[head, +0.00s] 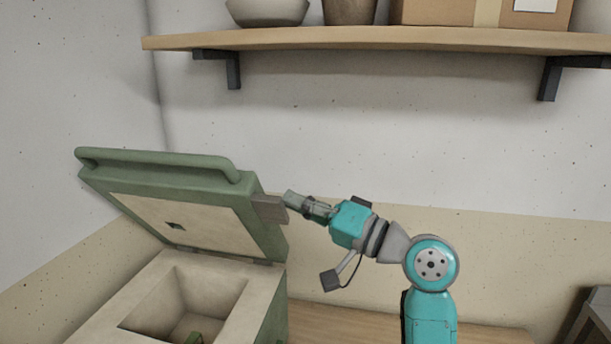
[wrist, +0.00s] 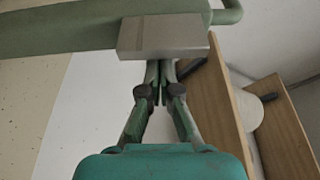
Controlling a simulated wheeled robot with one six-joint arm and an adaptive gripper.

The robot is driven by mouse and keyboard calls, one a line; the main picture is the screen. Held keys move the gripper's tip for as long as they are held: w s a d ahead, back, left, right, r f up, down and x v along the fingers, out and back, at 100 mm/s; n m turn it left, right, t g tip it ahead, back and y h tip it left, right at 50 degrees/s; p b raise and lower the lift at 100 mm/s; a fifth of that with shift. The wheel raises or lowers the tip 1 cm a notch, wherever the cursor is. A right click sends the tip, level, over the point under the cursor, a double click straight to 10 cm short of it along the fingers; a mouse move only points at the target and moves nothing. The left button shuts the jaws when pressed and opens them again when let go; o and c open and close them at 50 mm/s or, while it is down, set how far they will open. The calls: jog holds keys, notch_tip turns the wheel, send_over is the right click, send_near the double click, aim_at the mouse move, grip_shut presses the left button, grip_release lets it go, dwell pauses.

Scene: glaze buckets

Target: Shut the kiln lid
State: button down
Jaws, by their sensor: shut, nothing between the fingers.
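The kiln lid (head: 150,212) is green with a pale inner face and a bar handle (head: 165,165) along its top edge. It stands raised and tilted back over the kiln (head: 128,292), whose square chamber is open. A grey block (head: 269,209) sits on the lid's right side; it also shows in the wrist view (wrist: 163,38). My gripper (head: 291,200) is shut and empty, right at the block's right end. In the wrist view, its fingertips (wrist: 160,70) lie at the block's near edge; I cannot tell whether they touch it.
A wooden shelf (head: 380,39) on black brackets runs above, holding a bowl (head: 267,11), a pot (head: 349,10) and a cardboard box (head: 430,12). Walls stand behind and left of the kiln. The wooden surface (head: 330,325) right of the kiln looks clear.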

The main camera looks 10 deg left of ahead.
jog(key=s+f+n+g+y, duration=0.1)
jog(key=s+f+n, duration=0.5)
jog(key=f, duration=0.6)
jog(key=s+f+n+g+y, duration=0.1)
jog(key=s+f+n+g, duration=0.2)
jog(key=s+f+n, duration=0.4)
jog(key=shift+s+a+f+g+y, duration=0.35)
jog(key=shift+s+f, duration=0.75)
jog(key=shift+f, duration=1.8)
jog(key=shift+d, duration=0.1)
notch_tip(320, 180, up, 5)
jog(key=d, duration=0.1)
jog(key=v, duration=0.9)
jog(key=shift+f, duration=0.15)
